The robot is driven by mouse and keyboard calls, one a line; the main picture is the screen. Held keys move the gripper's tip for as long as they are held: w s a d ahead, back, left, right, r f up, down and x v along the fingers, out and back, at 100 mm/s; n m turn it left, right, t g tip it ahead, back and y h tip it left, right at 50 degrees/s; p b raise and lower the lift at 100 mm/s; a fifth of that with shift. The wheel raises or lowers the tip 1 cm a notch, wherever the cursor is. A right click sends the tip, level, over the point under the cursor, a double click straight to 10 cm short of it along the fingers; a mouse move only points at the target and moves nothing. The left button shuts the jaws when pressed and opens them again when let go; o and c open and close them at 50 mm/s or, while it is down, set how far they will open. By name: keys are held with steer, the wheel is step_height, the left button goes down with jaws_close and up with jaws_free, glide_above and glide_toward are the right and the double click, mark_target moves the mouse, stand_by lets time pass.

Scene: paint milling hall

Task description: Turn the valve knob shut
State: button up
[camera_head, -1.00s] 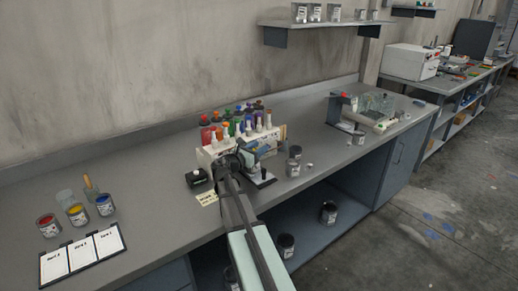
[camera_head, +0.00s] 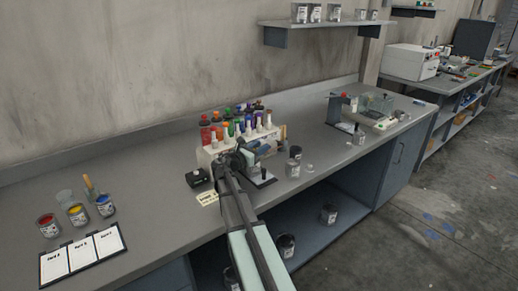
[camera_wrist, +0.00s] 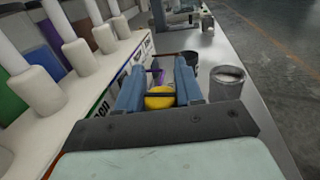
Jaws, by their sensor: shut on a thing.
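In the wrist view my gripper (camera_wrist: 160,88) has its two blue-grey fingers on either side of a yellow round knob (camera_wrist: 160,97), with a dark strip across it. The fingers are shut on this knob. In the head view my gripper (camera_head: 248,160) is at the front of a white dispenser (camera_head: 204,158) with white-topped bottles and coloured bottles in rows. How far the knob is turned cannot be told.
A grey can (camera_wrist: 227,88) stands right of my fingers; cans (camera_head: 293,168) also show in the head view. A small black box (camera_head: 198,178) sits left of my arm.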

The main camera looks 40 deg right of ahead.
steer(key=shift+m+g, duration=0.5)
steer(key=shift+g, duration=0.4)
steer(key=shift+s, duration=0.1)
steer(key=o, duration=0.7)
steer(key=a, duration=0.9)
steer(key=s+a, duration=0.1)
steer(key=a, duration=0.3)
steer(key=shift+s+a, duration=0.1)
steer(key=shift+a, duration=0.25)
